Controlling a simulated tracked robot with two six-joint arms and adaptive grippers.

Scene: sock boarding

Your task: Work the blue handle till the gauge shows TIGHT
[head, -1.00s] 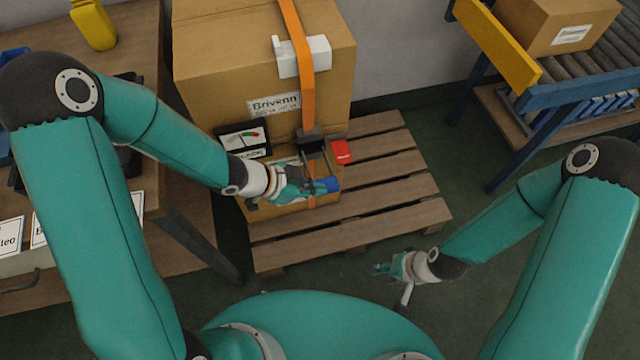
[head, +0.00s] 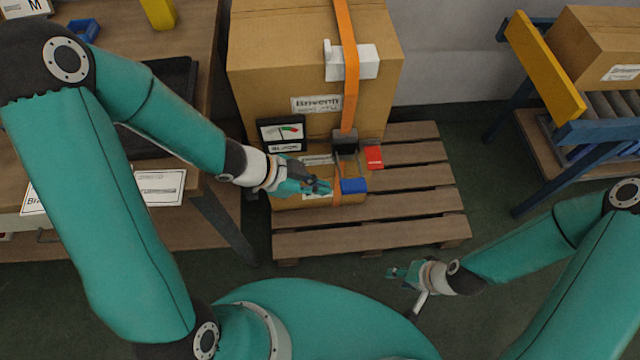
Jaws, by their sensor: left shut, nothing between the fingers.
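The blue handle (head: 354,186) sits low on the front of the strapped boxes, below the dark ratchet (head: 345,141) on the orange strap (head: 351,65). My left gripper (head: 328,187) is shut and empty, with its fingertips just left of the blue handle; I cannot tell whether they touch it. The gauge (head: 282,131) stands left of the ratchet; its dial has a green and a red zone, and its needle is too small to read surely. A red tab (head: 374,157) is right of the ratchet. My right gripper (head: 392,273) hangs low, away from the boxes; its fingers are too small to judge.
The large carton (head: 300,60) stands on a wooden pallet (head: 425,200), with a white corner protector (head: 367,62) under the strap. A workbench (head: 190,60) is at left. A roller conveyor (head: 560,80) is at right. Dark floor is clear between pallet and conveyor.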

